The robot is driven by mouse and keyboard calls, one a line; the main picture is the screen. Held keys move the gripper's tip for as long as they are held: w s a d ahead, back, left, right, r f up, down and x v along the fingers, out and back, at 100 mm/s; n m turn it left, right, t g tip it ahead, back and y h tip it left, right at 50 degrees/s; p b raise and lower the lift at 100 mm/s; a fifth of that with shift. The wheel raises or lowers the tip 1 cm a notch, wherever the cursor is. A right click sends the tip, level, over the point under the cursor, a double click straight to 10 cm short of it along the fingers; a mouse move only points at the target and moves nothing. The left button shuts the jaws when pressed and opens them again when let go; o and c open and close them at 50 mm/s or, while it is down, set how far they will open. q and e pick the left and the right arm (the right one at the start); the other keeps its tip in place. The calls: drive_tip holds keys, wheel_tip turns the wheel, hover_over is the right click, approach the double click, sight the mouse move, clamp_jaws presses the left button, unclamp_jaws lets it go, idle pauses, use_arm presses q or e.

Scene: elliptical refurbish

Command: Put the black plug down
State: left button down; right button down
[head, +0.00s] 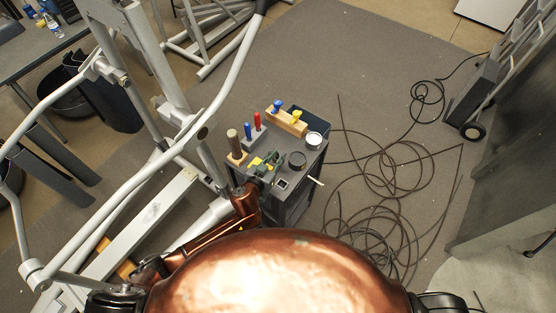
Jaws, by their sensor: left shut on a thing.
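My left gripper (264,167) is over the left part of the grey cart top, at the end of my copper arm. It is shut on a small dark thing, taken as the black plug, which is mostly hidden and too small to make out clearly. I cannot tell whether it touches the cart top. Small yellow and green parts show around the fingers. My right gripper is not in view.
The cart (302,178) also holds a dark round container (297,160), a white-topped can (314,139), a wooden block (287,122) with blue and yellow knobs, blue and red handles, and a wooden peg (235,144). An elliptical frame (165,75) stands left. Loose cables (390,185) lie right.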

use_arm(q)
drive_tip(key=shift+w+d+f, duration=0.15)
drive_tip(key=shift+w+f, duration=0.5)
drive_tip(key=shift+f, duration=0.15)
drive_tip(key=shift+w+f+b, duration=0.1)
drive_tip(key=shift+f+b, duration=0.45)
drive_tip(key=shift+f, duration=1)
drive_tip(key=shift+f, duration=0.15)
drive_tip(key=c, duration=2)
unclamp_jaws()
